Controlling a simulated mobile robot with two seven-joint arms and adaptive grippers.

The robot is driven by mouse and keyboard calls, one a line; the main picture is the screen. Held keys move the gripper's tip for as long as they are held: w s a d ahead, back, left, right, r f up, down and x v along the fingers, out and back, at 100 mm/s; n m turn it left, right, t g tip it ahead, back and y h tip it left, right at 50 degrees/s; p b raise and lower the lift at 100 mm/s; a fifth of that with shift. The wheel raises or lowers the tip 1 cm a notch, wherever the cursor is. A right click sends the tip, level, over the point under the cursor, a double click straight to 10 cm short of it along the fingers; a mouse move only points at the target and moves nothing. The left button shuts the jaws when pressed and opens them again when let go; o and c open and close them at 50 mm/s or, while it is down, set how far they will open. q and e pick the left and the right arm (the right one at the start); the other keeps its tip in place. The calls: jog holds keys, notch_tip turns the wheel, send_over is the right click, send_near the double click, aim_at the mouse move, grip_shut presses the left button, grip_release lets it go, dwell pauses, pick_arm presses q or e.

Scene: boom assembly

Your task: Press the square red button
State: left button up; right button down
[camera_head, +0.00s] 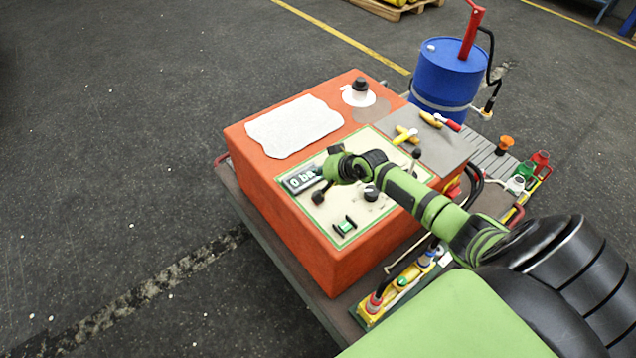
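An orange machine box (335,255) has a cream control panel (322,214) on its top, with a display (301,180), black knobs (371,194) and a small green-and-black switch (344,226). I cannot make out a square red button on the panel; my arm covers part of it. A small red-and-yellow part (453,189) shows at the box's right side, too small to identify. My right arm reaches in from the lower right, and its gripper end (322,190) is over the panel beside the display. Its fingers are too small and dark to read. My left gripper is out of view.
A blue drum (446,80) with a red pump stands behind. Floor at left is clear.

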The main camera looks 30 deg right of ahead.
jog(key=shift+f, duration=0.15)
notch_tip(320, 180, down, 7)
jog(key=b, duration=0.7)
jog(key=shift+f+b, duration=0.6)
jog(key=shift+f, duration=0.2)
dwell(0.4)
jog(key=shift+f, duration=0.4)
jog(key=shift+f+b, duration=0.55)
jog(key=shift+b, duration=0.1)
dwell(0.5)
dwell(0.3)
jog(key=shift+r+p, duration=0.95)
